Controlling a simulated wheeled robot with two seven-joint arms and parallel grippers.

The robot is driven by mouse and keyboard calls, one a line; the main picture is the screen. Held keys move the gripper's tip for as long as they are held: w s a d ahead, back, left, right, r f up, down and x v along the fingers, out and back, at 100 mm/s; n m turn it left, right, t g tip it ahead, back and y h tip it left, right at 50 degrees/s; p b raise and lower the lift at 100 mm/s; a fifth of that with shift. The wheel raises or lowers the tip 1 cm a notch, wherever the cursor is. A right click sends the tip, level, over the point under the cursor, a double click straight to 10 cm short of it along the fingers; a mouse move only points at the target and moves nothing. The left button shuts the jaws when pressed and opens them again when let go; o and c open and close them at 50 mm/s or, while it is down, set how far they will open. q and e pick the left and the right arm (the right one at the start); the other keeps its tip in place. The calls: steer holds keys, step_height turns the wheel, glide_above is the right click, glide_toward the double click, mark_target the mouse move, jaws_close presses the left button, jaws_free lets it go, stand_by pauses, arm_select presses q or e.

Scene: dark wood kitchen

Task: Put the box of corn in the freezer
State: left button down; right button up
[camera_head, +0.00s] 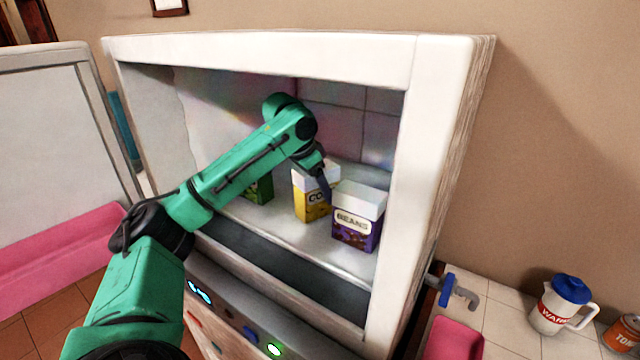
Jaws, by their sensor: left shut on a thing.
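The box of corn (303,206), yellow with a white top and "CO" showing of its label, stands upright on the floor of the open white freezer (430,70). My left arm reaches into the freezer from the left. My left gripper (326,188) points down and is shut on the corn box at its right side, hiding part of the label. The right gripper is not in view.
A purple box of beans (357,218) stands close to the right of the corn. A green box (260,188) is behind my arm at the left. The freezer door (50,140) stands open at left. A white pitcher (560,310) and a can (625,333) stand on the right counter.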

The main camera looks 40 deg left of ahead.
arm_select(q)
steer(key=c, duration=0.5)
jaws_free()
steer(key=shift+w+f, duration=0.15)
steer(key=shift+c, duration=0.2)
steer(key=o, duration=0.4)
steer(key=shift+w+d, duration=0.1)
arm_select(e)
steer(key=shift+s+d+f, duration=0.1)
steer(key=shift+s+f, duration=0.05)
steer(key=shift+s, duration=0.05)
